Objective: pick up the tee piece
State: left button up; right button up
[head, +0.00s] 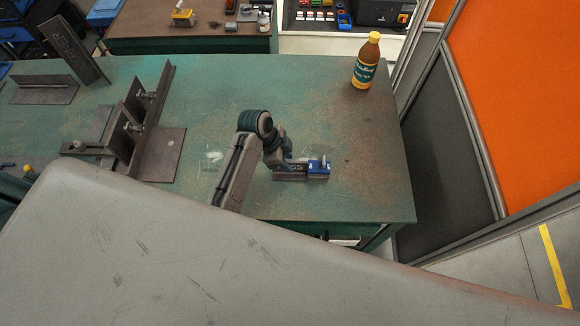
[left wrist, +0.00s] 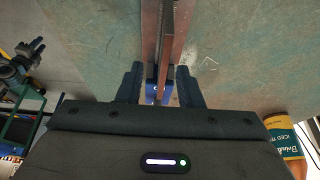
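The tee piece (head: 290,177), a short dark steel piece with an upright web, lies on the green bench toward its near right part. Something blue (head: 318,167) sits at its right end. My left gripper (head: 303,165) is right over the piece. In the left wrist view, the tee piece (left wrist: 171,40) runs away from my left gripper (left wrist: 159,68). The fingers stand apart, one on each side of the web, with visible gaps. The blue part (left wrist: 152,90) shows between them, partly hidden.
A yellow-brown bottle (head: 366,62) stands at the bench's far right. A steel fixture with bolts (head: 135,125) stands left of my arm. Another tee-shaped piece (head: 45,90) and a leaning plate (head: 73,48) are at the far left. The bench (head: 365,170) is clear on the right.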

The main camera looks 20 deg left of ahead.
aim_at(289, 162)
pick_arm(q)
jog(key=p+x, duration=0.1)
jog(key=x, duration=0.2)
jog(key=shift+w+p, duration=0.2)
jog(key=shift+p, duration=0.2)
jog(key=shift+d+f, duration=0.2)
jog(key=shift+f, duration=0.55)
jog(key=shift+w+f, duration=0.1)
jog(key=shift+f, duration=0.15)
grip_shut()
dwell(1.0)
